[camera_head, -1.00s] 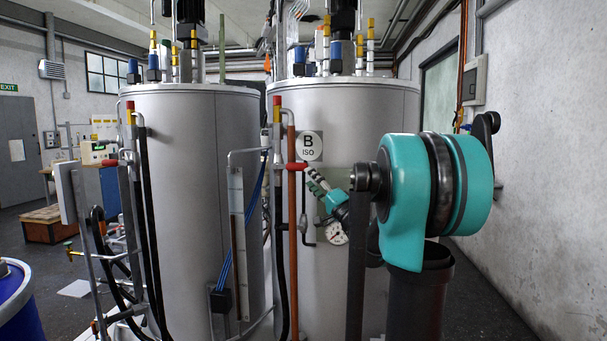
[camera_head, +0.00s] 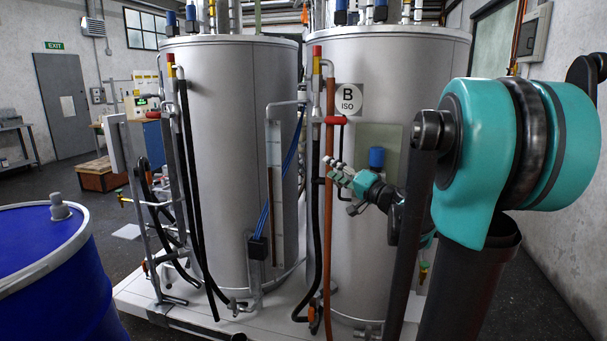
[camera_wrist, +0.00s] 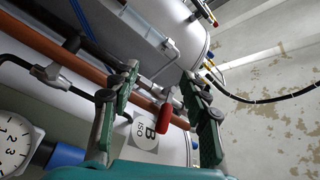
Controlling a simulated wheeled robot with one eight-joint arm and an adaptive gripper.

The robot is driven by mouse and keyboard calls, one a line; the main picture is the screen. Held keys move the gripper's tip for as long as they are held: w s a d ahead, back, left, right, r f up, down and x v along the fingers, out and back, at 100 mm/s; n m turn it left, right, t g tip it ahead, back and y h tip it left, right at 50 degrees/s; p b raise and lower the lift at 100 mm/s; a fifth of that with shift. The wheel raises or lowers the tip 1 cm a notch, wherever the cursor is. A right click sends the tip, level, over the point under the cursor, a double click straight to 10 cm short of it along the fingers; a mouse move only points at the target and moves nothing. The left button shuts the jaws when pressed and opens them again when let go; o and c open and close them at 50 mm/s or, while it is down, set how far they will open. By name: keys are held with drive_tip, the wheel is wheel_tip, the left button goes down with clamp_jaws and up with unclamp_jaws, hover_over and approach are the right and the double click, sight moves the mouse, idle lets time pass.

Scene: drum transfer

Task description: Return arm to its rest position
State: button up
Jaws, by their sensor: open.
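My gripper (camera_head: 338,172) is small in the head view, in front of the grey tank marked B ISO (camera_head: 400,75), and points up and to the left. In the wrist view, the two green-grey fingers of my gripper (camera_wrist: 165,88) stand wide apart with nothing held between them. A red valve handle (camera_wrist: 165,117) shows in the gap between them; I cannot tell how far behind it is. My teal arm link (camera_head: 470,150) fills the right of the head view and hides part of tank B.
A copper pipe (camera_head: 329,190) and a black hose run up tank B's front. A dial gauge (camera_wrist: 14,143) and blue fitting (camera_wrist: 66,156) lie close in the wrist view. A second grey tank (camera_head: 225,120) stands left. A blue drum (camera_head: 60,280) is at front left.

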drive_tip(key=s+a+f+n+g+h, duration=0.2)
drive_tip(key=s+a+f+g, duration=0.15)
drive_tip(key=s+f, duration=0.5)
drive_tip(key=s+a+f+n+g+h, duration=0.2)
drive_tip(key=s+f+g, duration=0.35)
drive_tip(key=f, duration=0.65)
drive_tip(key=s+d+f+g+h, duration=0.2)
drive_tip(key=s+d+f+h, duration=0.6)
drive_tip(key=s+d+f, duration=0.3)
wheel_tip(320, 180, down, 3)
drive_tip(key=s, duration=0.2)
drive_tip(key=shift+s, duration=0.4)
drive_tip(key=shift+d+r, duration=0.1)
drive_tip(key=shift+r, duration=0.05)
